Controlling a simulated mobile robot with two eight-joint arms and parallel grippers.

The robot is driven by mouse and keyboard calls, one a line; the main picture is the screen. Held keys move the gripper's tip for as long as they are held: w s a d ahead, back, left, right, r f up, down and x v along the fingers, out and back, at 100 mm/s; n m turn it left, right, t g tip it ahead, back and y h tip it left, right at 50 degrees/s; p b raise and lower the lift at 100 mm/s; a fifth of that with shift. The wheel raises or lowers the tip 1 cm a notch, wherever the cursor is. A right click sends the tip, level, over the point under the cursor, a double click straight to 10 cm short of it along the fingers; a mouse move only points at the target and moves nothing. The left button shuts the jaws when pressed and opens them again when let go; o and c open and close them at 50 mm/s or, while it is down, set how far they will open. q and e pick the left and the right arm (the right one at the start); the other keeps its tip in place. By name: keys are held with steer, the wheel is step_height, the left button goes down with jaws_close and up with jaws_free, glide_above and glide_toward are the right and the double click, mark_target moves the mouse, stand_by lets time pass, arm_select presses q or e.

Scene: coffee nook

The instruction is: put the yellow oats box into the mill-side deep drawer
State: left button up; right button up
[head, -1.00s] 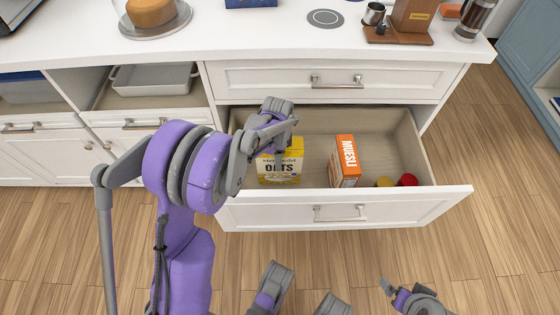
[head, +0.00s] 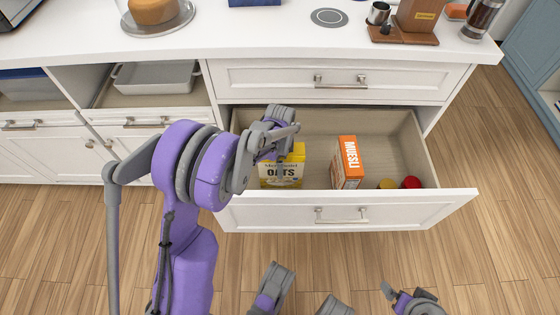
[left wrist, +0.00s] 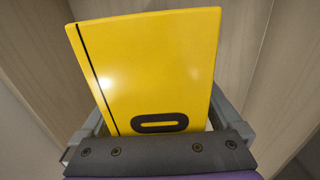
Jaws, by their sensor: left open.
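The yellow oats box (head: 282,173) stands upright in the open deep drawer (head: 345,211), at its left end. My left gripper (head: 278,150) is over the box's top, with the jaws apart. In the left wrist view the box's yellow top (left wrist: 150,65) lies between the open fingers, slightly turned. The box's base is hidden by the drawer front. Part of my right gripper (head: 410,300) shows at the bottom edge of the head view; its jaw state is unclear.
An orange muesli box (head: 347,163) stands mid-drawer. A yellow item (head: 388,184) and a red-topped item (head: 411,182) are at its right front. The drawer above (head: 340,80) is shut. The drawer's back right floor is free.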

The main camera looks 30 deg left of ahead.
arm_select(q)
step_height(320, 180, up, 12)
steer(key=p, duration=0.3)
steer(key=shift+s+d+r, duration=0.1)
steer(key=shift+r, duration=0.15)
steer(key=s+d+r+n+t, duration=0.1)
steer(key=s+d+r+n, duration=0.1)
steer(key=s, duration=0.3)
steer(key=s+d+r+n+t, duration=0.1)
steer(key=s+d+r+n, duration=0.1)
steer(key=s, duration=0.3)
steer(key=s+d+r+n+t, duration=0.1)
steer(key=s+d+r+n, duration=0.1)
steer(key=s+d+n, duration=0.1)
steer(key=shift+s+d+r+n, duration=0.1)
steer(key=shift+s+d+n, duration=0.15)
steer(key=shift+s, duration=0.45)
steer(key=shift+s+d+r+n, duration=0.15)
steer(key=shift+s+d, duration=0.15)
steer(key=shift+s, duration=0.35)
steer(key=s+d+f+n+t, duration=0.1)
steer(key=s+d+f+n, duration=0.1)
steer(key=s, duration=0.5)
steer(key=shift+n+t, duration=0.3)
steer(key=shift+n, duration=0.6)
